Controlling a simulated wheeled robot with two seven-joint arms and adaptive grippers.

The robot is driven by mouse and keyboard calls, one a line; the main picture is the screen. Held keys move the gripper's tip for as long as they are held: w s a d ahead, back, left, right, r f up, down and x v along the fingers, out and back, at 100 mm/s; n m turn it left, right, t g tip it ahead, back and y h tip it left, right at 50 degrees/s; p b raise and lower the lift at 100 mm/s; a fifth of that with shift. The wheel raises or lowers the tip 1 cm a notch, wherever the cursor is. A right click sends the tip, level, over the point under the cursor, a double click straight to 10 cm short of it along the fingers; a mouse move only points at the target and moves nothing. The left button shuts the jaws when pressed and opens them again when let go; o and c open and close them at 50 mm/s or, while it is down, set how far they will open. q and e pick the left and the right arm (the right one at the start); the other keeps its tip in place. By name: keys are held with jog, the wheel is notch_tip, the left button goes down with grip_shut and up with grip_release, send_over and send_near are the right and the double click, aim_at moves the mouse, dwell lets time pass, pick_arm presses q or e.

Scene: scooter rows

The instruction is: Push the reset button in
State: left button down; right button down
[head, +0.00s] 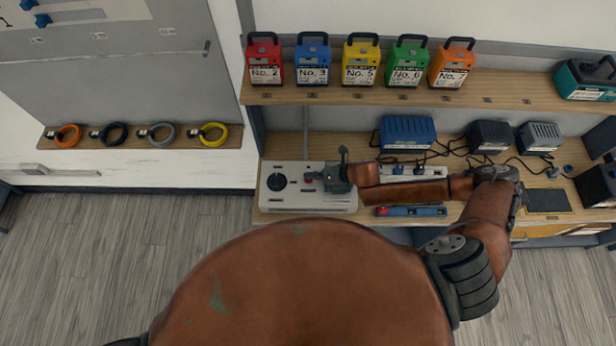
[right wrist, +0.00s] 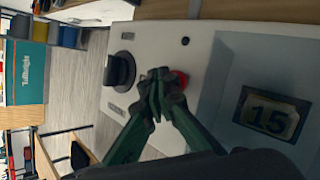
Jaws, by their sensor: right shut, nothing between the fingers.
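A light grey control panel (head: 340,201) lies on the workbench. Its red button (head: 308,181) is the likely reset button, though I cannot read its label. The red button (right wrist: 183,79) also shows in the right wrist view, partly hidden behind my fingers. My right gripper (head: 312,176) is over the panel, fingers together and empty. In the right wrist view the fingertips (right wrist: 160,82) overlap the button's left side; I cannot tell whether they touch it. My left gripper is not in view.
A black rotary knob (right wrist: 120,70) and a small black button (right wrist: 185,41) sit on the panel near the red button. A blue charger (head: 407,131) and a power strip (head: 432,172) are to the right. Coloured battery packs line the shelf (head: 520,101) above.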

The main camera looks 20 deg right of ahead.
jog(key=shift+r+p, duration=0.7)
jog(key=shift+r, duration=0.15)
notch_tip(320, 180, up, 5)
jog(key=p, duration=0.5)
dwell(0.6)
